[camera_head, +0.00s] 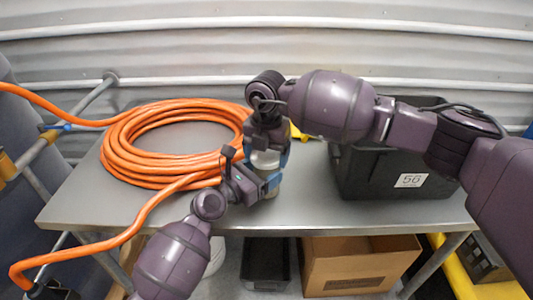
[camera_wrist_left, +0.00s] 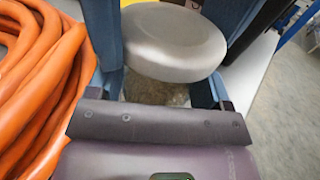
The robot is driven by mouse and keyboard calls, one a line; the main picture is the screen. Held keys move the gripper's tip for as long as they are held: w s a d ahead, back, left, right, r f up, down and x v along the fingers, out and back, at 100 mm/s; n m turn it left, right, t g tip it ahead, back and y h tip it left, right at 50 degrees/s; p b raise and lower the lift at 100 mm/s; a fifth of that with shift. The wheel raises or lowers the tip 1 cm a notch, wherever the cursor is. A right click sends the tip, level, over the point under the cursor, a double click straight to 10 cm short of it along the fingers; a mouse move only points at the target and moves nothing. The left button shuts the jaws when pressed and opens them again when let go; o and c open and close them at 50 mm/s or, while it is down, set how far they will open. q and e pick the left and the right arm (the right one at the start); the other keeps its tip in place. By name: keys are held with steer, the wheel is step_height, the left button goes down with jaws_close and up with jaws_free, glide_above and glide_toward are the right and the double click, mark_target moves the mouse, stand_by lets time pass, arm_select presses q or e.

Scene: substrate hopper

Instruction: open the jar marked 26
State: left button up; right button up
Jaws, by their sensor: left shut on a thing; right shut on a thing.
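A jar (camera_head: 265,161) stands upright on the grey table, with both my grippers around it. In the left wrist view its round, flat grey lid (camera_wrist_left: 173,42) sits level on a clear body (camera_wrist_left: 157,92). No number on the jar can be read. My left gripper (camera_head: 273,183) is shut on the jar's body low down, from the front left. My right gripper (camera_head: 267,140) comes from above and is shut on the upper part, at the lid; its fingers partly hide the jar. I cannot tell whether the lid is loose.
An orange hose (camera_head: 165,145) lies coiled on the table (camera_head: 310,215), left of the jar. A black bin (camera_head: 375,180) labelled 56 stands to the right. A cardboard box (camera_head: 355,265) and a dark bin (camera_head: 266,265) are below the table. The table's front strip is clear.

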steer(key=n, duration=0.3)
steer(key=o, duration=0.9)
steer(key=shift+r, duration=2.25)
steer(key=shift+r+m, duration=1.6)
steer(key=shift+r, duration=0.05)
steer(key=shift+f, duration=3.9)
